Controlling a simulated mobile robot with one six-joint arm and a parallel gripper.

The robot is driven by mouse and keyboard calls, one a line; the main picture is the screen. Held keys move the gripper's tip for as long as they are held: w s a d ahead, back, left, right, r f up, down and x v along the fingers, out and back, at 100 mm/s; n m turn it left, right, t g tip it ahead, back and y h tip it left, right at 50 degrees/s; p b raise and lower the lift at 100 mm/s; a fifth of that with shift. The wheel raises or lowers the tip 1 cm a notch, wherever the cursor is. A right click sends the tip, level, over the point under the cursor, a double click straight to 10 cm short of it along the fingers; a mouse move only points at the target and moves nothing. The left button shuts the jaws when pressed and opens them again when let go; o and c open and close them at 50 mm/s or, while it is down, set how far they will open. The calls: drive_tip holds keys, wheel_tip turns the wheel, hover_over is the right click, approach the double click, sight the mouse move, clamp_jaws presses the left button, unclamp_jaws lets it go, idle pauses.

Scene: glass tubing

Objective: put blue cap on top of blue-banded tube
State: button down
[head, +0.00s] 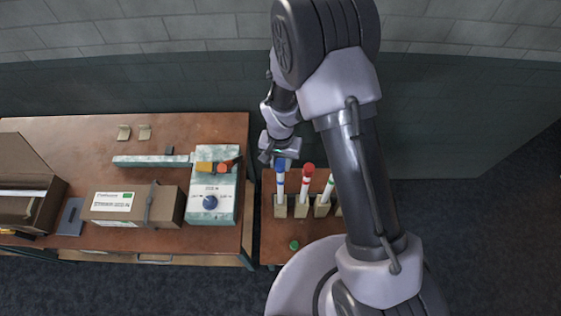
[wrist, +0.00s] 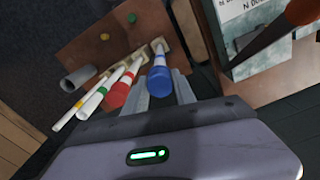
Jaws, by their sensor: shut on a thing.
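The blue cap (head: 281,164) is at the top end of the blue-banded tube (head: 280,186), in line with it. In the wrist view the cap (wrist: 160,84) sits between the two fingers of my gripper (wrist: 160,76), which is shut on it. The cap appears to meet the top of the tube (wrist: 159,60); whether it is fully seated I cannot tell. The tube stands upright in a tan holder (head: 280,210). In the head view my gripper (head: 280,154) is directly above it.
Right beside it stand a red-capped tube (head: 308,170) and a green-banded tube (head: 326,190); a yellow-banded tube (wrist: 66,114) is farther along. A green cap (head: 294,245) and a yellow cap (wrist: 104,37) lie on the table. A blue-knobbed box (head: 222,180) stands left, across a gap.

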drive_tip(key=shift+f+b, duration=1.25)
drive_tip(key=shift+b, duration=0.3)
idle(0.6)
drive_tip(key=shift+c, duration=2)
unclamp_jaws()
drive_tip(key=shift+r, duration=0.1)
drive_tip(key=shift+r+p, duration=2.35)
drive_tip(key=shift+r, duration=1.65)
